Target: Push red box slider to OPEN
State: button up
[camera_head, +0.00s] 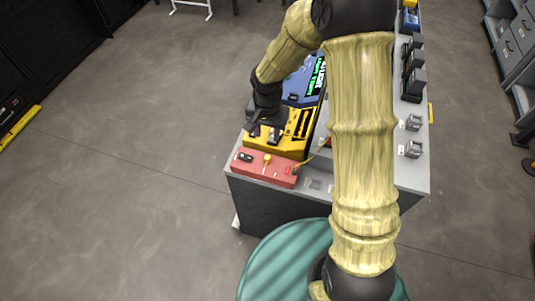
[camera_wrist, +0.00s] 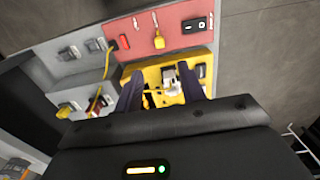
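The red box (camera_head: 277,175) sits at the near left corner of the workbench, and it fills the upper middle of the wrist view (camera_wrist: 139,21). A black slider switch (camera_wrist: 195,24) with pale marks is on one end of its top; it also shows in the head view (camera_head: 246,157). I cannot read its setting. A yellow plug (camera_wrist: 162,41) sits near the middle of the box. My gripper (camera_wrist: 160,72) is open, its two dark fingers apart over the yellow box (camera_wrist: 143,75) beside the red one. It does not appear to touch the slider. The head view shows the gripper (camera_head: 264,126) partly hidden.
A small metal fitting (camera_wrist: 171,82) on the yellow box shows between my fingers. A blue device with a green display (camera_head: 316,78) stands behind. Grey clips (camera_head: 413,149) line the bench's right side. A yellow cable (camera_wrist: 107,62) runs beside the boxes. The floor left of the bench is clear.

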aim_at(268, 157)
notch_tip(268, 157, down, 13)
jog(key=shift+r+p, duration=0.1)
jog(key=shift+p, duration=0.65)
jog(key=shift+c, duration=0.2)
grip_shut()
